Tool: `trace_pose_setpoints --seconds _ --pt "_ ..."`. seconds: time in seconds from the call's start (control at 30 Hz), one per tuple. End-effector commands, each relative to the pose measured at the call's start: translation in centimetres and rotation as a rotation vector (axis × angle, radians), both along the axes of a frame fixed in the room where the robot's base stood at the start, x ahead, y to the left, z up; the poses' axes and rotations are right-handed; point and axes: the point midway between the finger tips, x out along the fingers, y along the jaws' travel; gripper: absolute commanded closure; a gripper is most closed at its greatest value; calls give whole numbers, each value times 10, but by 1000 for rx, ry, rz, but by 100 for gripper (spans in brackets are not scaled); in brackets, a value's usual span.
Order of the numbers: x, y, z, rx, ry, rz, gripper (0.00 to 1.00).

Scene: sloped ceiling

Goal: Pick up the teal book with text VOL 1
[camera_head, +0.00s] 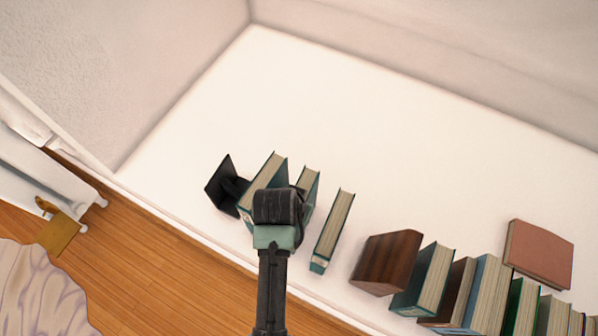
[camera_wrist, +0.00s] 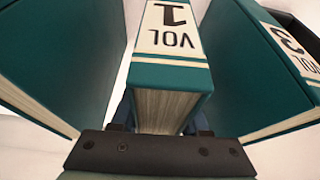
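The teal book with VOL 1 on its white label (camera_wrist: 170,28) stands between two other teal books in the wrist view. In the head view, the middle book (camera_head: 311,181) is partly hidden by my arm. My gripper (camera_wrist: 163,118) is at the page end of the VOL 1 book, its dark fingers apart, one on each side of it. It looks open around the book; contact is unclear. My gripper's fingertips are hidden in the head view.
A VOL 3 teal book (camera_wrist: 262,65) is close on the right in the wrist view, another teal book (camera_wrist: 62,55) on the left. A black bookend (camera_head: 222,187), brown block (camera_head: 386,262), several books and a reddish book (camera_head: 539,253) share the white surface (camera_head: 330,100), clear behind.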

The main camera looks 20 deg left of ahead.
Motion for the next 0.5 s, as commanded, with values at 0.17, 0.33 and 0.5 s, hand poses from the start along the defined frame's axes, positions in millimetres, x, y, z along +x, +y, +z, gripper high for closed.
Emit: trace_pose_setpoints --seconds 0.17,0.33,0.5 --pt "0 0 0 0 0 0 94" --pt "0 0 0 0 0 0 100" --pt "0 0 0 0 0 0 100"
